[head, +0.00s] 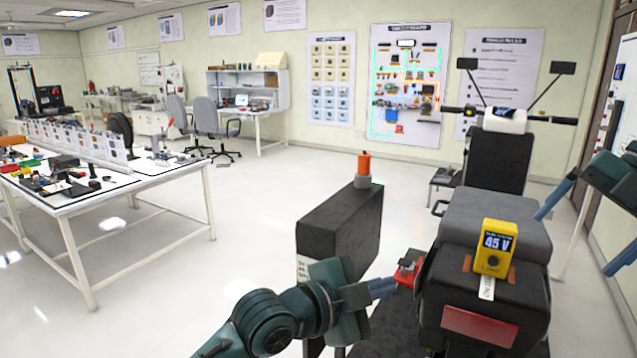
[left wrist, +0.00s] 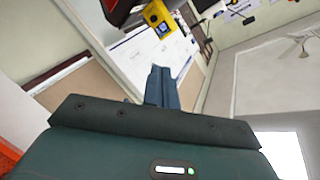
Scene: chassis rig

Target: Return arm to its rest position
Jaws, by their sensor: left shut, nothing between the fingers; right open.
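My left arm (head: 268,318) reaches in from the bottom of the head view. Its gripper (head: 388,287) is shut and empty, with the fingertips close to a red part (head: 408,270) on the side of the black chassis rig (head: 480,290). I cannot tell whether they touch it. In the left wrist view the shut fingers (left wrist: 161,85) show side by side with nothing between them. My right gripper (head: 588,232) is at the right edge of the head view, open, its two blue fingers wide apart and empty.
A yellow meter (head: 493,247) reading 45 V stands on the rig. A dark box (head: 340,235) with an orange-topped part (head: 364,168) rises close beside my left gripper. A white worktable (head: 150,200) stands at left. The floor (head: 255,200) between is clear.

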